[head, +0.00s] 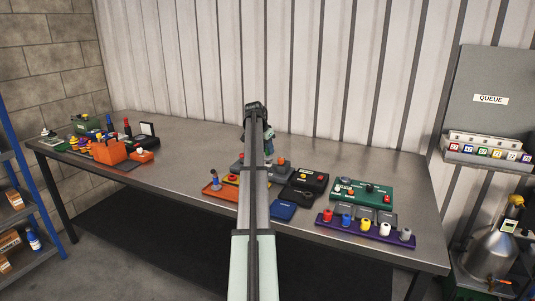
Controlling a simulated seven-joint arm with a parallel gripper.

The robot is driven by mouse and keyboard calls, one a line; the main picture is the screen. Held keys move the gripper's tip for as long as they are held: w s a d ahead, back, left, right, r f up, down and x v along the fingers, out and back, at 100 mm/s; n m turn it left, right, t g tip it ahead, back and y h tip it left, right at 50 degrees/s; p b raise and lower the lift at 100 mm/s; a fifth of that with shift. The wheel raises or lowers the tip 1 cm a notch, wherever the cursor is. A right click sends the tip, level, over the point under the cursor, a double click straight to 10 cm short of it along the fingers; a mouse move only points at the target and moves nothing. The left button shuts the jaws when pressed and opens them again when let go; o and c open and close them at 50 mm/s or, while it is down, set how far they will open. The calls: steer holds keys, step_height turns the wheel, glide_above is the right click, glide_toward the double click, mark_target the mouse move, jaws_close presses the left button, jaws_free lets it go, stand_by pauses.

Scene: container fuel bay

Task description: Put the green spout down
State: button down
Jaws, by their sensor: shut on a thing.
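My arm reaches out over the metal workbench (178,137), and my gripper (271,155) hangs down at its far end, mostly hidden behind the arm. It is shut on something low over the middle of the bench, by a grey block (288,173). The green spout is too small and covered to make out; it would be the thing in the jaws. I cannot tell whether it touches anything below.
An orange tray (216,192) lies left of the arm. Right of it are a black box (311,177), a blue box (283,211), a green panel (352,198) and a purple rack (345,227) with coloured pieces. An orange box (108,152) stands far left. Bare bench lies between.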

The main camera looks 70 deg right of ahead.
step_height(320, 180, up, 7)
steer(key=shift+r, duration=0.1)
steer(key=s+r, duration=0.2)
steer(key=s, duration=0.1)
glide_above(282, 210)
step_height(282, 210, down, 7)
steer(key=shift+n, duration=0.3)
steer(key=shift+f, duration=4.7)
steer(key=shift+f, duration=0.15)
steer(key=c, duration=0.9)
jaws_free()
steer(key=shift+c, duration=0.2)
